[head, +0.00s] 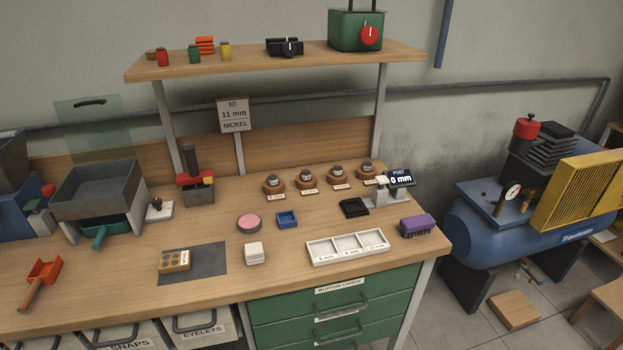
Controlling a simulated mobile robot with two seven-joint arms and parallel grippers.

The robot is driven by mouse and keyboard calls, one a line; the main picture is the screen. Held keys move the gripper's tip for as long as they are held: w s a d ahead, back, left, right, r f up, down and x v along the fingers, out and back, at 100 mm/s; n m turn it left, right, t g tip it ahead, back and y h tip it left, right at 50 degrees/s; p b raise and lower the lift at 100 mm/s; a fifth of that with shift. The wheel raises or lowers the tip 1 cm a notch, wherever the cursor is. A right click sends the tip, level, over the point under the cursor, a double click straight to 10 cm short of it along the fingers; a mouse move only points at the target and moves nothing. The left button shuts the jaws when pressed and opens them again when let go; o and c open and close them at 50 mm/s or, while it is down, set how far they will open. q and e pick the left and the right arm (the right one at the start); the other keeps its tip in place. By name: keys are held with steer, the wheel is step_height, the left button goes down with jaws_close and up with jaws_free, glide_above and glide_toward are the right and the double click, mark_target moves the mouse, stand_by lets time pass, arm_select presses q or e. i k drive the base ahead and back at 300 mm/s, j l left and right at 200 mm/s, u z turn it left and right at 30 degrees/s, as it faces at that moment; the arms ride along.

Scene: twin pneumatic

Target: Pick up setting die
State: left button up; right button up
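Several small dark metal pieces, which look like setting dies, sit in round reddish-brown holders in a row at the back right of the workbench. From left to right they are the first die (273,180), second die (306,175), third die (338,171) and fourth die (367,167). Each holder has a small white label in front, too small to read surely. A sign (233,114) on a post reads "KIT 11 mm NICKEL". A small display (400,178) right of the row reads "POST 0 mm". Neither of my grippers is in view.
A red-and-black press (196,180) stands left of the row. A shelf (280,62) overhangs the bench's back.

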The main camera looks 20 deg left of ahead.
mark_target(306, 175)
steer(key=l+u, duration=0.1)
steer(key=u, duration=0.25)
steer(key=l+u, duration=0.1)
steer(key=u, duration=0.3)
steer(key=l+u, duration=0.15)
steer(key=u, duration=0.2)
